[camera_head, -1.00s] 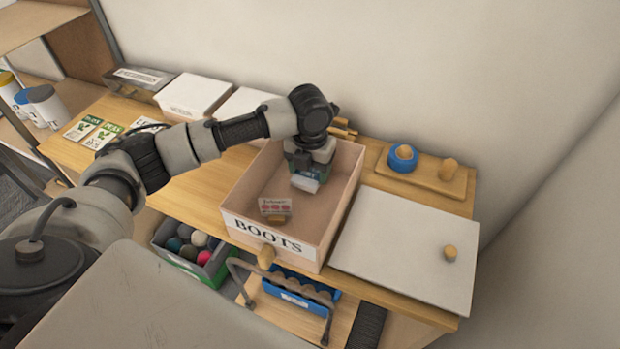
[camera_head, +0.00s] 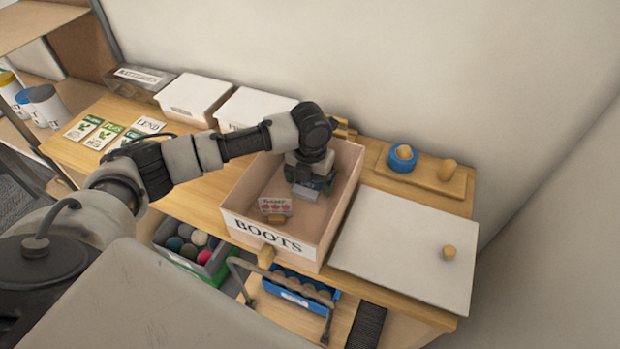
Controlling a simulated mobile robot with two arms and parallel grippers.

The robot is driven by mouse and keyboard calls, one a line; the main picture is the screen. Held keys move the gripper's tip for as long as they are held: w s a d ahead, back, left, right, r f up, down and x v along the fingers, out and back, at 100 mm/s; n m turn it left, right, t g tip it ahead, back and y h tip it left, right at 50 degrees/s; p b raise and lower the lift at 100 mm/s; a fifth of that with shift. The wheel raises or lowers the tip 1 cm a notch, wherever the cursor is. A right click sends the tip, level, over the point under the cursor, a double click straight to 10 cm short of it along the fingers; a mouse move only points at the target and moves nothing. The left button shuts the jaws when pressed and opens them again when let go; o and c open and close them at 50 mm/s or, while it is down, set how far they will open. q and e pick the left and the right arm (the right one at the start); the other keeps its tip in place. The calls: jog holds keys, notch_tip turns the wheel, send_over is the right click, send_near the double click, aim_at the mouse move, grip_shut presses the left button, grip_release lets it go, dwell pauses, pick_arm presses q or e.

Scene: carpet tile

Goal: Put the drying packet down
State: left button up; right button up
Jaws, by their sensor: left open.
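The open box labelled BOOTS (camera_head: 228,207) stands on the wooden bench. My left gripper (camera_head: 309,183) reaches down into its back right part, with its jaws open. A small pale packet (camera_head: 305,193), which looks like the drying packet, is right at the fingertips. The gripper hides part of it, and I cannot tell whether the fingers touch it. A packet with red pictures (camera_head: 275,204) and a small brown piece (camera_head: 276,219) lie in the front of the box. My right gripper is out of view.
A white lid (camera_head: 400,250) with a knob lies right of the box. A wooden rack with a blue ring (camera_head: 402,159) is behind it. Closed white boxes (camera_head: 195,97) and seed packets (camera_head: 83,128) are at the left. A ball crate (camera_head: 186,262) sits below.

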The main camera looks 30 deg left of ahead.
pick_arm(q)
jog(key=shift+r, duration=0.15)
notch_tip(320, 180, up, 12)
jog(key=b, duration=0.1)
jog(key=shift+b, duration=0.35)
jog(key=shift+r, duration=0.1)
